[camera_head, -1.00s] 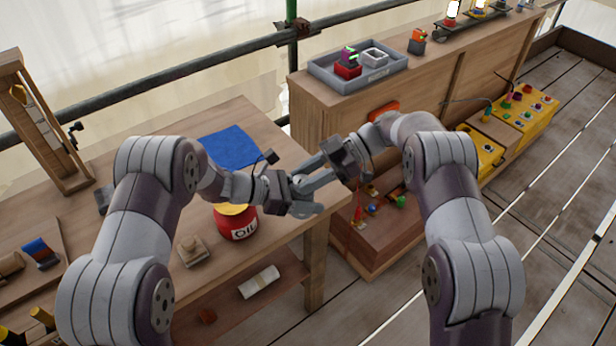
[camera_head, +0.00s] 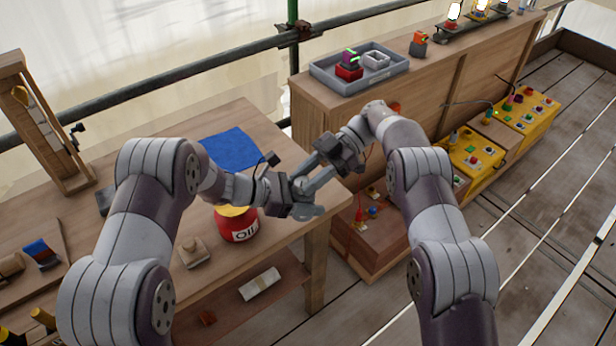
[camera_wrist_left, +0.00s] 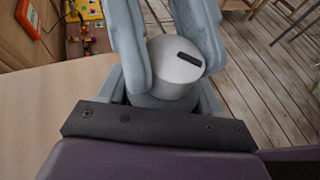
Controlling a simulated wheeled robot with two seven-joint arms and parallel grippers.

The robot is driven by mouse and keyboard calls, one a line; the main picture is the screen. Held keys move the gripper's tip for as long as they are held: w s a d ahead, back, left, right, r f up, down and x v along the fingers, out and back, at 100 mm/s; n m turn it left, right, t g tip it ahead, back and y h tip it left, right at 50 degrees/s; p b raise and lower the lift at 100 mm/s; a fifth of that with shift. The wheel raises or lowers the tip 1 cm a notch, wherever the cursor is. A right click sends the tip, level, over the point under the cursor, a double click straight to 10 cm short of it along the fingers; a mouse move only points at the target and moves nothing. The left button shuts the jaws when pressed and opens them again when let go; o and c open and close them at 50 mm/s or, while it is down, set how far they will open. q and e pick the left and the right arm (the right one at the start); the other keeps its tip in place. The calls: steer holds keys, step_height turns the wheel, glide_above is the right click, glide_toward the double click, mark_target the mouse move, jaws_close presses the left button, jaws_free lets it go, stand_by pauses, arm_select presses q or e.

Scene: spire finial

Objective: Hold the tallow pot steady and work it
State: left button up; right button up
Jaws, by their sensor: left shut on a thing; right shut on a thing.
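The tallow pot (camera_wrist_left: 175,72) shows in the left wrist view as a short grey cylinder with a dark bar on its round top. My left gripper (camera_head: 306,196) is shut on it, with a finger on either side, above the right edge of the workbench. My right gripper (camera_head: 315,178) reaches in from the right and meets the left one in the head view. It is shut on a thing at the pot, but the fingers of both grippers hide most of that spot. I cannot make out which part it grips.
A red oil tin (camera_head: 237,226) with a yellow top stands on the workbench (camera_head: 272,252) below my left gripper. A blue cloth (camera_head: 230,148) lies behind. A grey tray (camera_head: 330,75) sits on the cabinet at the back. Yellow boxes (camera_head: 478,150) stand right.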

steer(key=o, duration=1.1)
steer(key=shift+c, duration=0.2)
